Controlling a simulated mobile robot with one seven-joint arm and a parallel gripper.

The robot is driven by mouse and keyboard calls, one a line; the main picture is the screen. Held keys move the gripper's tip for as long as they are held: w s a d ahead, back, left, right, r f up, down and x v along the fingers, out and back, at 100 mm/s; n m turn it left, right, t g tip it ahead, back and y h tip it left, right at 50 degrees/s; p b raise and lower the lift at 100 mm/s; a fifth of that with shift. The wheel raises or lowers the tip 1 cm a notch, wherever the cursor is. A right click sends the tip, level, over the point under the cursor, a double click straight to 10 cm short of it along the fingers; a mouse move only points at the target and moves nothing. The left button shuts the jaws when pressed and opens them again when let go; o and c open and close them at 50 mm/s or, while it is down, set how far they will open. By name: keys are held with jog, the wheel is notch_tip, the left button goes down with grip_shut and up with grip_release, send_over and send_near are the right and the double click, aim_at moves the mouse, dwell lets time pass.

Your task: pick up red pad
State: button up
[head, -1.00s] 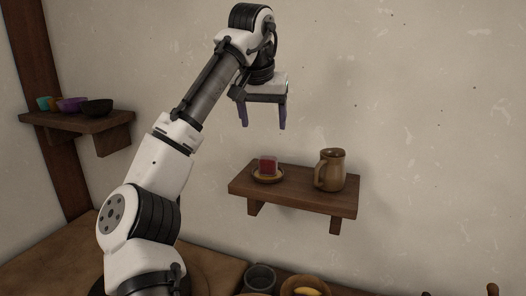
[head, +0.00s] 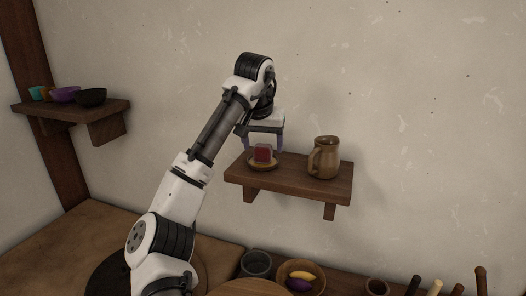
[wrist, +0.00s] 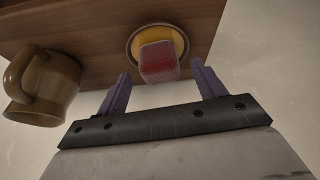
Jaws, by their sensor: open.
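The red pad (head: 263,152) stands in a small tan dish on the wall shelf. It also shows in the wrist view (wrist: 158,62), ahead of and between my fingers. My gripper (head: 264,147) is open, with its two purple fingers reaching down to about the height of the pad, one to each side in the head view. In the wrist view my gripper (wrist: 162,82) holds nothing, and the pad shows at the fingertips. I cannot tell whether the fingers touch the pad or the dish.
The dish (head: 260,166) rests on the wooden shelf (head: 295,180). A brown jug (head: 325,158) stands right of it. Another shelf (head: 72,111) with bowls is at the left. Below are a grey pot (head: 256,264) and a bowl (head: 300,267) with yellow and purple items.

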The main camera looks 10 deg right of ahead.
aim_at(263, 145)
jog(key=shift+x, duration=1)
jog(key=c, duration=1.1)
jog(key=shift+o, duration=0.2)
notch_tip(263, 145, up, 20)
jog(key=p, duration=0.1)
